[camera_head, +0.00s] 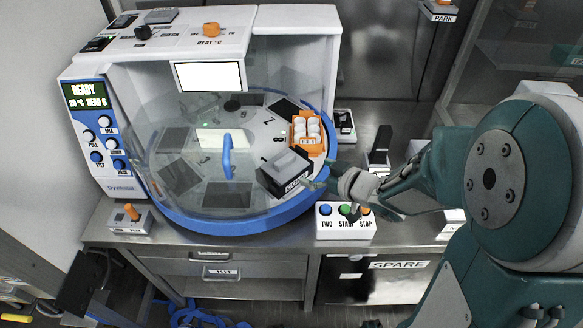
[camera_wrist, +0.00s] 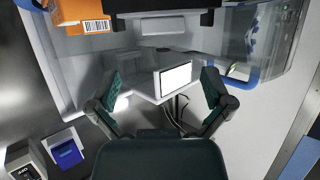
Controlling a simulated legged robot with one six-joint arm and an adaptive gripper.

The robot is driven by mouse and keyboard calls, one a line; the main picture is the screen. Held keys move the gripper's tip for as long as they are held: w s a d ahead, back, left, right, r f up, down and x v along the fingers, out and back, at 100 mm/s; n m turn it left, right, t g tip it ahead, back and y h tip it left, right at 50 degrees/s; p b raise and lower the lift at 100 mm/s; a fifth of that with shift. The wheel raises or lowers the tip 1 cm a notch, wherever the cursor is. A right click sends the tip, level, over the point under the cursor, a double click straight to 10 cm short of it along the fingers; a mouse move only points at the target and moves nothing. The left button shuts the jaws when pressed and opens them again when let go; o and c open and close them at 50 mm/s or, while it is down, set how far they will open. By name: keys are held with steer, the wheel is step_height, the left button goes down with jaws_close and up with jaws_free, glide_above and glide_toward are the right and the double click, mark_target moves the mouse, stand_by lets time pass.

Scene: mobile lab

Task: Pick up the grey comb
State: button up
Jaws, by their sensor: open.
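A dark block with a grey top (camera_head: 285,172), its front label hard to read but possibly the comb's, sits on the round turntable's near right edge. My gripper (camera_head: 322,178) is open at its right side, fingers pointing towards it. In the wrist view my gripper (camera_wrist: 161,88) has its two green pads wide apart.
An orange rack with white caps (camera_head: 307,137) stands just behind the block. The blue-rimmed turntable (camera_head: 235,222) has a clear cover over its left part. A button box (camera_head: 345,222) stands below my gripper. A small knob box (camera_head: 130,217) is at left.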

mark_target(288, 161)
steer(key=x, duration=0.3)
steer(key=a+x, duration=0.1)
steer(key=x, duration=0.1)
steer(key=shift+s+a, duration=0.2)
steer(key=shift+a, duration=0.05)
steer(key=w, duration=0.1)
steer(key=w+a+f, duration=0.1)
steer(key=w, duration=0.1)
steer(key=shift+w+a+f, duration=0.1)
steer(key=shift+w+a, duration=0.05)
steer(key=shift+w+a+f, duration=0.1)
steer(key=shift+w+a, duration=0.1)
steer(key=shift+a, duration=0.45)
steer(key=c, duration=0.7)
steer(key=shift+c, duration=0.9)
steer(key=shift+d, duration=0.3)
